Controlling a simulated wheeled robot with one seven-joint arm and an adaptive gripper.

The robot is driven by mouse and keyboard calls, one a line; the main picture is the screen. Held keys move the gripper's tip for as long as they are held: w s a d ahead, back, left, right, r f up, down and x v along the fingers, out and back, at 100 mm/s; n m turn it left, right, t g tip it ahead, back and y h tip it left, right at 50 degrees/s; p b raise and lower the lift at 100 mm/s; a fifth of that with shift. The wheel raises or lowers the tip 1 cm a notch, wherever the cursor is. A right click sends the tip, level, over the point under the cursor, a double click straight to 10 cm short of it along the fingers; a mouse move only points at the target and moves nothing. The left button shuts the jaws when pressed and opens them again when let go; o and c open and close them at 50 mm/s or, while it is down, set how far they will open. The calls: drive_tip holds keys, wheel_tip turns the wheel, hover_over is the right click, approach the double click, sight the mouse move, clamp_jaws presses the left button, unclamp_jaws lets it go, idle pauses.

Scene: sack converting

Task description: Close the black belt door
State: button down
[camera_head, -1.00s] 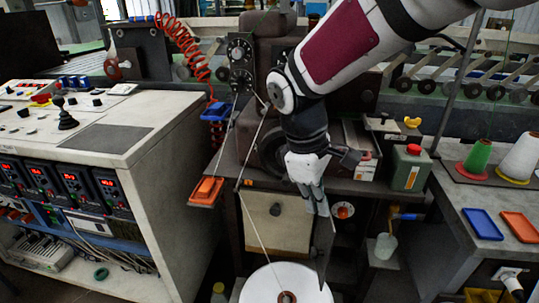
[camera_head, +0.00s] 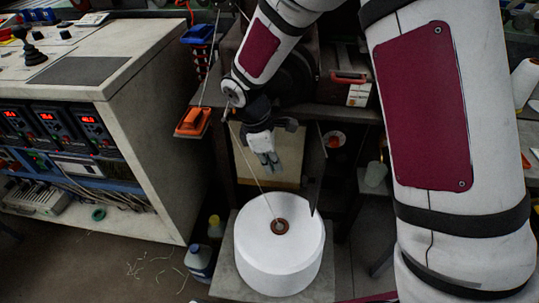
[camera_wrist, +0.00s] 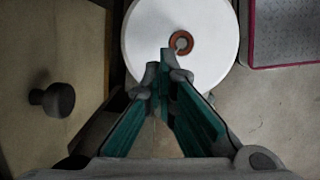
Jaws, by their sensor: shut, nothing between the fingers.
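A dark, narrow panel (camera_head: 314,182), seen nearly edge-on, stands out from the machine front to the right of my gripper; it looks like the black belt door, swung open. My gripper (camera_head: 270,168) is shut and empty, pointing down in front of a beige panel (camera_head: 240,160) below the machine's table. In the wrist view the shut fingertips (camera_wrist: 162,62) show just before the white spool. The beige panel's dark round knob (camera_wrist: 52,99) is at left there. I cannot make out the black door in the wrist view or tell whether my gripper touches it.
A large white thread spool (camera_head: 278,262) stands below my gripper, its thread (camera_head: 256,178) running up past it. An orange tray (camera_head: 193,121) juts out at upper left. A grey control cabinet (camera_head: 150,140) stands left, bottles (camera_head: 200,260) beside the spool. Floor at lower left is mostly clear.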

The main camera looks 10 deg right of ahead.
drive_tip(key=shift+s+d+f+b, duration=0.1)
drive_tip(key=shift+d+f+b, duration=0.1)
drive_tip(key=shift+d+f, duration=0.5)
drive_tip(key=shift+s+d+f+b, duration=0.15)
drive_tip(key=shift+d+f, duration=0.2)
drive_tip(key=shift+d, duration=0.55)
drive_tip(key=shift+s+d+f+b, duration=0.1)
drive_tip(key=shift+d+f+b, duration=0.1)
drive_tip(key=shift+d+f, duration=0.5)
drive_tip(key=shift+d+r, duration=0.1)
drive_tip(key=shift+r, duration=0.05)
drive_tip(key=shift+d, duration=0.1)
